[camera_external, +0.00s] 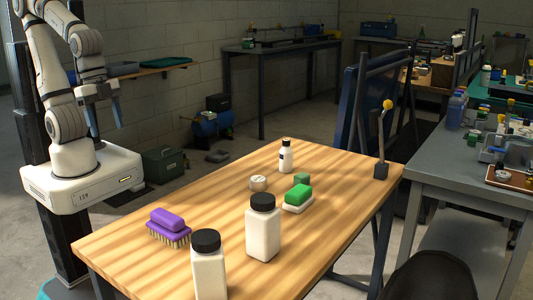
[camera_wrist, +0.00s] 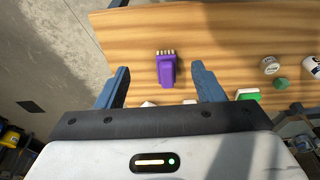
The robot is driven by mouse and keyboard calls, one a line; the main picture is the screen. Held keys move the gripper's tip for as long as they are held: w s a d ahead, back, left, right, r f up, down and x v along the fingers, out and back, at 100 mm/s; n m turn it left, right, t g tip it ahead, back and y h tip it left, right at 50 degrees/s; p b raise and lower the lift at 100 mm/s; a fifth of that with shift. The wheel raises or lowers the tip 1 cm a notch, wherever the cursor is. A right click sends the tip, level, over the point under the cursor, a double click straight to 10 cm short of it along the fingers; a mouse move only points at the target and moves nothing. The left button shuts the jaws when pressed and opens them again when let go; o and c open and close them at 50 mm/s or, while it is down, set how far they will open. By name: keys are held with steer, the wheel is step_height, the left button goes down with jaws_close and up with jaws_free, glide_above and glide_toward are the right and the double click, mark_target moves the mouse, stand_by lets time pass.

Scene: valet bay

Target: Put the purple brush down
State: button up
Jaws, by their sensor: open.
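The purple brush (camera_external: 166,221) rests bristles down on the wooden table (camera_external: 205,200), near its left edge. Its pale bristles touch the tabletop. My gripper (camera_external: 106,128) is open and empty, raised beyond the table's left side and well apart from the brush. In the wrist view, the brush (camera_wrist: 166,70) appears between the two blue fingers of my gripper (camera_wrist: 160,72), but at a distance, on the table below. Nothing hides it there.
Two white bottles with black caps (camera_external: 263,230) (camera_external: 208,275) stand near the front. A smaller bottle (camera_external: 286,158), a round tin (camera_external: 258,183) and a green-topped sponge or brush (camera_external: 298,196) stand farther back. Bare wood surrounds the purple brush. A grey bench (camera_external: 455,185) is at right.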

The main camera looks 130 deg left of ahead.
mark_target(163, 212)
steer(key=w+f+t+b, duration=0.3)
steer(key=w+f+b, duration=0.2)
steer(key=b, duration=0.3)
steer(key=w+a+f+t+b, duration=0.1)
steer(key=w+f+t+b, duration=0.2)
steer(key=w+f+b, duration=0.2)
steer(key=w+f+t+b, duration=0.3)
steer(key=w+f+b, duration=0.2)
steer(key=f+b, duration=0.4)
steer(key=shift+w+a+b, duration=0.15)
steer(key=shift+w+b, duration=0.05)
steer(key=shift+b, duration=0.9)
steer(key=shift+w+f+t+b, duration=0.3)
steer(key=shift+w+b, duration=0.2)
steer(key=shift+b, duration=0.1)
steer(key=b+x, duration=0.2)
steer(key=x, duration=0.1)
steer(key=shift+w+f, duration=0.15)
steer(key=shift+w, duration=0.25)
steer(key=shift+w+b, duration=0.35)
steer(key=shift+c, duration=0.3)
steer(key=c, duration=0.7)
step_height(163, 212, up, 10)
steer(key=p, duration=0.8)
steer(key=shift+p, duration=0.4)
steer(key=shift+c, duration=0.2)
